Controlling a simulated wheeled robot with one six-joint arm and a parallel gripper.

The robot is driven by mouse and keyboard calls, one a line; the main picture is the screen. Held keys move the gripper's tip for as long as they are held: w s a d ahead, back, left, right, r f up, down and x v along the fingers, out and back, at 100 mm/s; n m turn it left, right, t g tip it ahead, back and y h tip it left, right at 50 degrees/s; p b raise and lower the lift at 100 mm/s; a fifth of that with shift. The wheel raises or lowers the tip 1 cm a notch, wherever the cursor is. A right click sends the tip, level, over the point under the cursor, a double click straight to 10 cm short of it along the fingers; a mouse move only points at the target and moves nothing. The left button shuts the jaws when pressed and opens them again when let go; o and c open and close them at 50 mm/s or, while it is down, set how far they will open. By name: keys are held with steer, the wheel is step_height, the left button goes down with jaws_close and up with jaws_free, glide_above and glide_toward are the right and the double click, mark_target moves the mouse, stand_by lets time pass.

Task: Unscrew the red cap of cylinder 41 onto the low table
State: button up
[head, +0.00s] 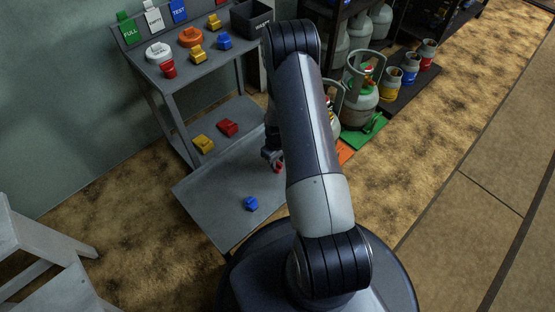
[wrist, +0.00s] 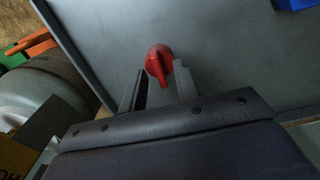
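The red cap (wrist: 158,60) is at my gripper's fingertips over the low table in the wrist view. In the head view it is a small red spot (head: 279,167) beside my arm. My gripper (wrist: 160,72) has its two fingers apart, one on either side of the cap; gaps show beside the cap's wing. In the head view my gripper (head: 272,156) is partly hidden by my arm. The low table (head: 215,190) is a grey slab. I cannot tell whether the cap touches it. Grey cylinders (head: 360,95) stand to the right; no number 41 is readable.
A blue cap (head: 251,203) lies on the low table. Yellow (head: 203,144) and red (head: 228,128) caps lie on the shelf behind. The upper bench (head: 196,68) holds more caps and signs. Green (head: 365,132) and orange (head: 346,152) mats lie right of my arm.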

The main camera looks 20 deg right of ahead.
step_height(320, 180, up, 11)
steer(key=p, duration=0.4)
steer(key=shift+f, duration=0.1)
step_height(320, 180, down, 10)
steer(key=b, duration=0.4)
steer(key=shift+f, duration=0.2)
steer(key=shift+r+p, duration=0.1)
steer(key=shift+p, duration=0.2)
steer(key=shift+r+p, duration=1.5)
steer(key=shift+r, duration=0.4)
steer(key=shift+f, duration=0.15)
